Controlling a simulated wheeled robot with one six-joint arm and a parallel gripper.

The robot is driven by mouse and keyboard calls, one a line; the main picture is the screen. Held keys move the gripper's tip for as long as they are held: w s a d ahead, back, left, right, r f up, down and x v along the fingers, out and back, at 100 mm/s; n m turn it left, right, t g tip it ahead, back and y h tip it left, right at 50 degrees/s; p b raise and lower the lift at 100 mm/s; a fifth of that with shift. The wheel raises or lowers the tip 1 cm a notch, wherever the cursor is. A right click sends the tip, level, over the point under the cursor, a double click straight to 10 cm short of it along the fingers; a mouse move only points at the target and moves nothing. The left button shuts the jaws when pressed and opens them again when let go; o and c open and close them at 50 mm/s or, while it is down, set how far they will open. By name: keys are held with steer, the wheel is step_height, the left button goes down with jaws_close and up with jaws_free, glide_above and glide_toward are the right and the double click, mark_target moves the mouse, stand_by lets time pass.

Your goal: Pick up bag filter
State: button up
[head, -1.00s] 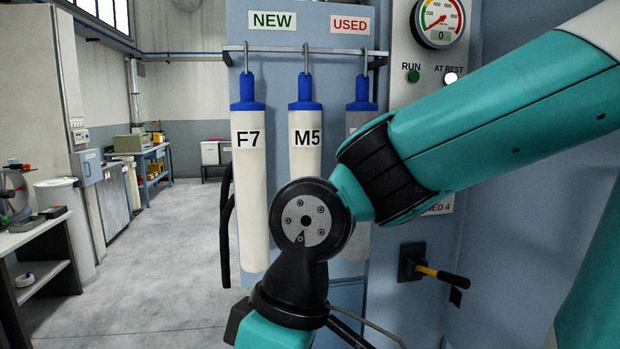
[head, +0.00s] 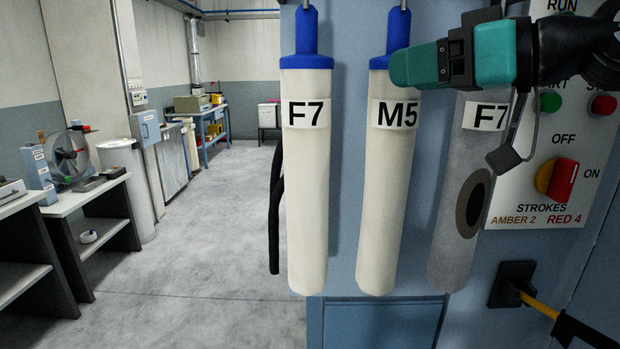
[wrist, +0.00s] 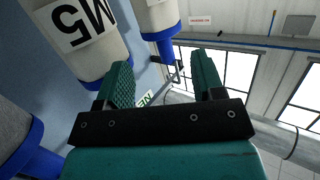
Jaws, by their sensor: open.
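Three bag filters hang in a row in the head view, each with a blue top. The left one (head: 307,200) is cream and marked F7; the middle one (head: 386,200) is cream and marked M5. The right one (head: 452,250) is grey, marked F7, with a dark round patch, and partly covered by my arm. My gripper (head: 400,68) reaches in from the right in front of the M5 bag's collar. In the wrist view its jaws (wrist: 164,82) are apart and empty. There the M5 bag (wrist: 75,40) is left of them, and the F7 bag (wrist: 155,15) lies beyond.
A control panel (head: 545,205) with buttons and a red knob is at right, with a yellow-handled lever (head: 540,308) below. A dark hose (head: 275,215) hangs left of the bags. Benches (head: 85,200) stand at far left; the floor between is clear.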

steer(key=t+y, duration=0.1)
glide_toward(315, 27)
steer(key=shift+n, duration=0.4)
steer(key=p+x, duration=1)
steer(key=x, duration=0.1)
steer(key=shift+w+a+f, duration=0.15)
steer(key=shift+w+a, duration=0.05)
steer(key=shift+a, duration=0.05)
steer(key=shift+c, duration=0.2)
jaws_close()
